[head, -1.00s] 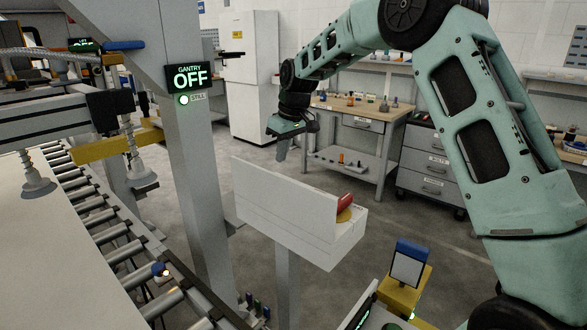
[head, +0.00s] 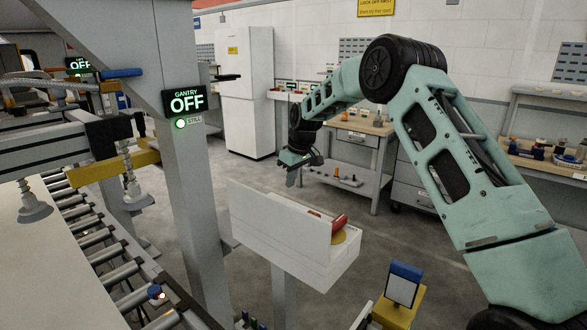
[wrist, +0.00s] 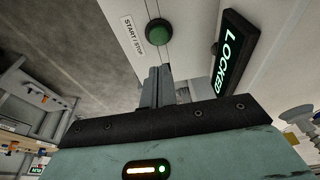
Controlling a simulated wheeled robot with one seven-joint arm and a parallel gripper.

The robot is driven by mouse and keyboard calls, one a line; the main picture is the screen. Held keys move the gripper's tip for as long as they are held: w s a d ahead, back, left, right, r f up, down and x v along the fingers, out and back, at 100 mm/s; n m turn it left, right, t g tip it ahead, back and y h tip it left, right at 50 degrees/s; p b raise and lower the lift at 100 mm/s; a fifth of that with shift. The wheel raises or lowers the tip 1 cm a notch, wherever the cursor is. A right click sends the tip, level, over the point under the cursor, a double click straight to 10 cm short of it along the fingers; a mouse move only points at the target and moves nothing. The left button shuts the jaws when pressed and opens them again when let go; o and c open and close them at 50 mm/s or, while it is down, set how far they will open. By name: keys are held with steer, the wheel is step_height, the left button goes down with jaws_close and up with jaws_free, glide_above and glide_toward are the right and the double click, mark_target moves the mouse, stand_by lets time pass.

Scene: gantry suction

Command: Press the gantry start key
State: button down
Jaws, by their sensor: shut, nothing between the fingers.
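The start key is a green round button (wrist: 158,32) beside a START / STOP label (wrist: 132,36) in the wrist view. It sits on a pale panel, next to a lit LOCKED sign (wrist: 232,55). My gripper (wrist: 159,72) is shut and empty, its fingertips just below the button in the picture; I cannot tell whether they touch it. In the head view my gripper (head: 291,180) shows behind and above the white control box (head: 285,230), whose raised panel hides the key. The gantry sign (head: 187,101) reads OFF, with a lit STILL lamp (head: 181,124).
A red control (head: 339,222) on a yellow base sits at the box's right. The grey gantry post (head: 190,200) stands left of the box, beside the roller conveyor (head: 118,275) and suction cups (head: 136,198). A workbench (head: 350,130) stands behind.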

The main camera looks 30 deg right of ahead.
steer(key=p+x, duration=0.1)
steer(key=x, duration=0.1)
steer(key=p+x, duration=0.1)
steer(key=x, duration=0.2)
steer(key=s+p+x, duration=0.1)
steer(key=x, duration=0.1)
steer(key=shift+w+d+f, duration=0.1)
steer(key=shift+d+f, duration=0.05)
steer(key=shift+f, duration=0.65)
steer(key=shift+f+b, duration=0.75)
steer(key=shift+f, duration=0.1)
steer(key=shift+s+f+b, duration=0.25)
steer(key=shift+f+b, duration=0.05)
steer(key=shift+f, duration=0.15)
steer(key=r, duration=0.2)
steer(key=r+p, duration=0.2)
steer(key=r, duration=0.1)
steer(key=shift+w+r, duration=0.3)
steer(key=shift+r, duration=0.05)
steer(key=b+v, duration=0.4)
steer(key=v, duration=0.5)
steer(key=shift+r, duration=0.2)
